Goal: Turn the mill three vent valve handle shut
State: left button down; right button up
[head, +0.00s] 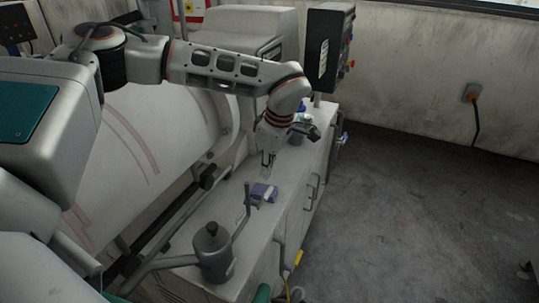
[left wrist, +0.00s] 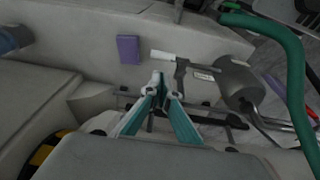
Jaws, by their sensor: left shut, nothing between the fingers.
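The vent valve appears to be the dark grey round body (head: 213,252) on the near end of the white bench. Its thin lever handle (head: 246,203) rises at an angle on its right side. My right gripper is out of view.
A purple box (head: 264,192) lies on the bench (head: 286,172) between my left gripper and the valve. A large pale mill drum (head: 150,140) is at the left. A dark control box (head: 328,48) stands behind.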

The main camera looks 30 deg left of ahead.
aim_at(268, 190)
pick_arm(q)
jog(key=shift+w+d+f+p, duration=0.15)
jog(key=shift+f+p, duration=0.05)
jog(key=shift+f, duration=1)
jog(key=shift+w+d+f+p, duration=0.1)
jog(key=shift+f+p, duration=0.05)
jog(key=shift+f, duration=1.05)
jog(key=shift+d, duration=0.15)
